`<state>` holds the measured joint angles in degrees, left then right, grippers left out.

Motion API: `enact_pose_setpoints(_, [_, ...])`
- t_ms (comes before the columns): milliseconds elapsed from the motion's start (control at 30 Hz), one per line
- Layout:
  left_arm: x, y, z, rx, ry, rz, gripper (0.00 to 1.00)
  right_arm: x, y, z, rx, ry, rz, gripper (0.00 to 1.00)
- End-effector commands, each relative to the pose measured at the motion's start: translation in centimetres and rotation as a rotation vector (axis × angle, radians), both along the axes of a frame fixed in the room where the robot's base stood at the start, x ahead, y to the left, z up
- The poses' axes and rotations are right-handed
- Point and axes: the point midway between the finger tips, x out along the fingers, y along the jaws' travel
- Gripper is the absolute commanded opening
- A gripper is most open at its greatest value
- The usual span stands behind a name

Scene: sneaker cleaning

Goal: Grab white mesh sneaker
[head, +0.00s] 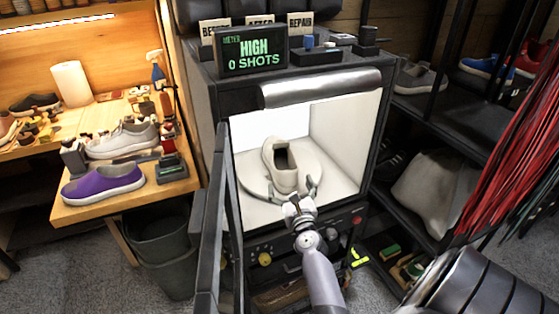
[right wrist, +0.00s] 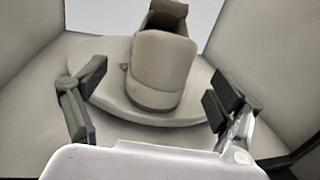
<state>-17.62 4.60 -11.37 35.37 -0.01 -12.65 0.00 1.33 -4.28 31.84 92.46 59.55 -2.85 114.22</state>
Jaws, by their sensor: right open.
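An off-white, low shoe (head: 286,165) stands upright on a round turntable (head: 315,165) inside a white lit booth. In the right wrist view the shoe (right wrist: 160,70) shows with its rounded end toward me and its dark opening at the top. My right gripper (head: 292,191) is open and empty at the booth's front, its fingers spread to either side of the shoe's near end, apart from it. Another whitish sneaker (head: 122,141) lies on the wooden workbench at left. I cannot tell from the surface which one is mesh. My left gripper is not in view.
The booth's open door (head: 217,225) stands at the left of the opening, near my right arm. A sign (head: 252,51) reading "HIGH 0 SHOTS" sits on top. A purple shoe (head: 103,184) is on the workbench (head: 85,212). A dark shelf rack with shoes is at right, beside hanging red laces (head: 515,165).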

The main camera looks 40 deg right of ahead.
Motion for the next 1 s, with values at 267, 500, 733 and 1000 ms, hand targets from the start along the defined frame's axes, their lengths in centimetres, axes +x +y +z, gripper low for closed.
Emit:
enact_pose_setpoints(267, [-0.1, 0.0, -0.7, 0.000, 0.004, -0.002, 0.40, 2.9, -1.6, -0.1, -0.001, 0.002, 0.001, 0.87])
enact_pose_setpoints(500, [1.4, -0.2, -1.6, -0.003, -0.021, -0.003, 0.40, 5.3, -3.3, -0.4, -0.002, 0.000, 0.001, 0.87])
enact_pose_setpoints(733, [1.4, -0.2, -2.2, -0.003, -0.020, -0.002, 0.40, 7.3, -4.4, -0.2, -0.001, 0.001, 0.001, 0.87])
enact_pose_setpoints(1000, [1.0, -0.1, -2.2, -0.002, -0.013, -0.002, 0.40, 7.3, -4.4, -0.2, -0.001, 0.002, 0.001, 0.85])
